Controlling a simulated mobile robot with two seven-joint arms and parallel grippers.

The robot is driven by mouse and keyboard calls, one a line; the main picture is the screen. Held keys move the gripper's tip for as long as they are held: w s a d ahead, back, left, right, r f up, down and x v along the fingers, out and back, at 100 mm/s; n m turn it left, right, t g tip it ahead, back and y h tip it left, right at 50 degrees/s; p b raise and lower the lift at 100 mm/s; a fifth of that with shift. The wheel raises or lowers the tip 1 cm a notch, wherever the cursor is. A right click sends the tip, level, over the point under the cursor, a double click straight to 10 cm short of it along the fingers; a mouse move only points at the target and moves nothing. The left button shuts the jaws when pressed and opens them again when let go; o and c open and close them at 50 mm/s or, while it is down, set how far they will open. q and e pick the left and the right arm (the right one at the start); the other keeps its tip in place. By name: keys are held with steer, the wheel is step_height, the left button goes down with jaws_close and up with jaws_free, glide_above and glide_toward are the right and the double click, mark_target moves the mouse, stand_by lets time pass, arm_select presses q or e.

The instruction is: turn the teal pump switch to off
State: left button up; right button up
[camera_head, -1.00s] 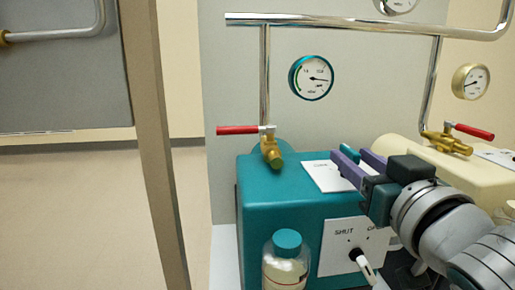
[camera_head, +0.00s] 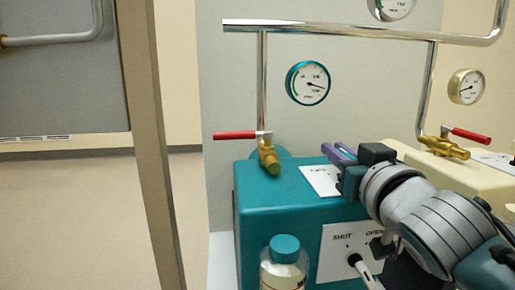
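The teal pump box (camera_head: 275,205) stands in the middle, with a white label plate (camera_head: 318,182) on its top. The pump switch cannot be made out; the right gripper and wrist cover the right part of that plate. My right gripper (camera_head: 338,152), with purple fingers, is over the back right of the box top, at the plate. Its fingers overlap in this view, so their gap and anything between them are hidden. My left gripper is not in view.
A teal-capped bottle (camera_head: 285,250) stands in front. Red-handled valves (camera_head: 235,135) (camera_head: 470,135), a teal-rimmed gauge (camera_head: 308,83) and a cream box (camera_head: 405,155) are behind.

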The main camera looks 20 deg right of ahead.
jaws_close()
steer(key=shift+a+r+n+y+p, duration=0.1)
steer(key=shift+n+y+p, duration=0.3)
steer(key=shift+y+p, duration=0.2)
steer(key=shift+a+r+n+y+p, duration=0.1)
steer(key=shift+n+y+p, duration=0.3)
steer(key=shift+y+p, duration=0.15)
steer(key=n+y+p, duration=0.1)
steer(key=n+y, duration=0.1)
steer(key=y, duration=0.1)
steer(key=shift+a+f, duration=0.1)
steer(key=shift+a, duration=0.1)
steer(key=shift+a+f+n+y, duration=0.1)
steer(key=shift+a+n+y, duration=0.1)
steer(key=shift+n+y, duration=0.6)
steer(key=shift+a+n+y, duration=0.2)
steer(key=shift+n+y, duration=0.2)
steer(key=shift+y, duration=0.75)
steer(key=o, duration=0.6)
jaws_free()
steer(key=shift+s, duration=0.1)
